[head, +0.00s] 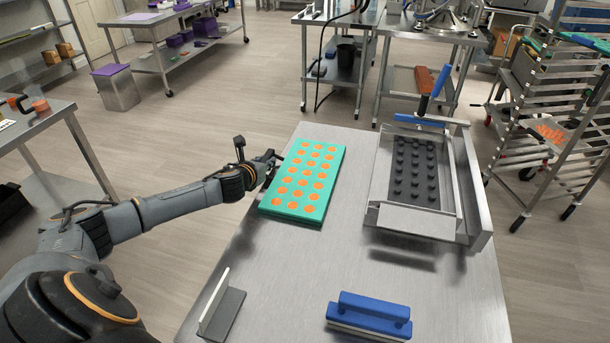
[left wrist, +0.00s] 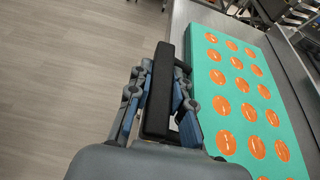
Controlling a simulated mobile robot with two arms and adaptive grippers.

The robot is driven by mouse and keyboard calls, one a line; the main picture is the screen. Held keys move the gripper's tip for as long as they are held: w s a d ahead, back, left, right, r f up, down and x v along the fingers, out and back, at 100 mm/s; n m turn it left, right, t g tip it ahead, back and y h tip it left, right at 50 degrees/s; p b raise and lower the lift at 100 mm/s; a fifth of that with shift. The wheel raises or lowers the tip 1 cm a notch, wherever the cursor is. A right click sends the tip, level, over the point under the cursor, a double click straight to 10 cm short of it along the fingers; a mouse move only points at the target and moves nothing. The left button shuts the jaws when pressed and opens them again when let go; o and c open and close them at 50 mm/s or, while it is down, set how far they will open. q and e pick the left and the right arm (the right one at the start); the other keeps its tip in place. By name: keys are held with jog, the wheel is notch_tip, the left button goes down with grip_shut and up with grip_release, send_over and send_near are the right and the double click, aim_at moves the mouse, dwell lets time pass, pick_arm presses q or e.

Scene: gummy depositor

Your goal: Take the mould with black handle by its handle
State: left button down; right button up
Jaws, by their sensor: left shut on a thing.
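The mould (head: 308,180) is a teal slab with rows of round cavities filled with orange, at the middle of the steel table. It also shows on the right of the left wrist view (left wrist: 240,85). Its black handle (left wrist: 160,95) runs along its left side, between the fingers in the left wrist view. My left gripper (head: 268,168) reaches in from the left and is shut on this handle; in the head view it mostly hides the handle. I cannot tell whether the mould rests fully on the table. My right gripper is out of view.
To the right stands a metal depositor frame (head: 420,218) with a dark studded plate (head: 413,172) and a blue-handled tool (head: 434,92). Near the front edge are a blue block-shaped tool (head: 370,312) and a grey angled scraper (head: 222,308). A rack trolley (head: 540,130) stands beyond.

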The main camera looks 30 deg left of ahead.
pick_arm(q)
jog(key=shift+r, duration=0.15)
jog(key=shift+r, duration=0.25)
notch_tip(320, 180, up, 2)
jog(key=shift+a+r, duration=0.1)
jog(key=shift+r, duration=0.1)
jog(key=s+a+r+b, duration=0.3)
jog(key=s+r+b, duration=0.1)
jog(key=s+r, duration=0.6)
jog(key=shift+s+a, duration=0.15)
jog(key=shift+s, duration=1.65)
